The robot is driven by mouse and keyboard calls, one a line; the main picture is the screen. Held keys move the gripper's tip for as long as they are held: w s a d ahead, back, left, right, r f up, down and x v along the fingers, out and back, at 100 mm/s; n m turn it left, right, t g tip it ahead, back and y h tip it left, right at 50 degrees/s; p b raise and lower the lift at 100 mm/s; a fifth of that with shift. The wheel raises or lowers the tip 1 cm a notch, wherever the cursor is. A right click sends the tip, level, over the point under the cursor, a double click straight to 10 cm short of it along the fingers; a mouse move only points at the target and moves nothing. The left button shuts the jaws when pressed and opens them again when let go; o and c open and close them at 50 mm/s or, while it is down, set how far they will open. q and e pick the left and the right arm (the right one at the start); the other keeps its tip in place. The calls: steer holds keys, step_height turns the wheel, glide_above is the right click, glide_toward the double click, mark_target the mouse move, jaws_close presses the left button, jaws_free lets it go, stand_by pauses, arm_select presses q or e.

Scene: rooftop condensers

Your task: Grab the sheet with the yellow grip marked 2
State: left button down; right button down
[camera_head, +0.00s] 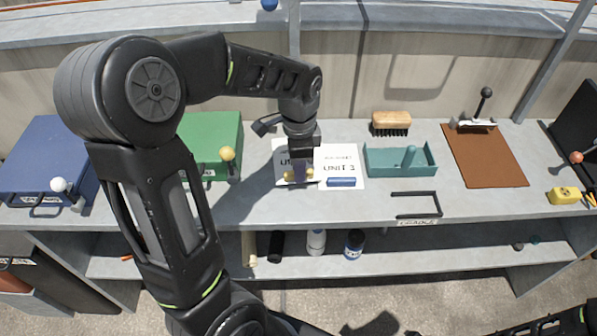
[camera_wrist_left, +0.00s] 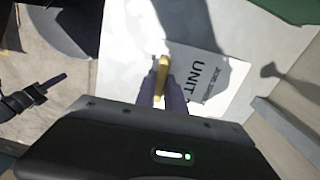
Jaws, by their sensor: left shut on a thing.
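A white sheet printed UNIT (camera_head: 283,150) lies on the grey bench, partly hidden by my left wrist. A yellow grip (camera_head: 290,176) is at its near edge. My left gripper (camera_head: 301,174) points down over it and is shut on the yellow grip. In the left wrist view, the yellow grip (camera_wrist_left: 161,78) stands between the two fingers (camera_wrist_left: 163,92), with the sheet (camera_wrist_left: 205,78) under it. The number on this sheet is hidden or unreadable. A second white sheet (camera_head: 340,158) with a blue grip (camera_head: 341,182) lies just to its right. My right gripper's fingers do not show.
A teal tray (camera_head: 375,168), a brush (camera_head: 391,122) and a brown clipboard (camera_head: 484,157) are to the right. A green box (camera_head: 212,140) and a blue box (camera_head: 47,150) are to the left. A black bracket (camera_head: 416,205) is by the front edge. Bottles (camera_head: 354,244) stand on the shelf below.

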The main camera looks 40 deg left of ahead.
arm_select(q)
step_height(320, 180, up, 8)
steer(key=shift+r, duration=0.1)
stand_by(0.7)
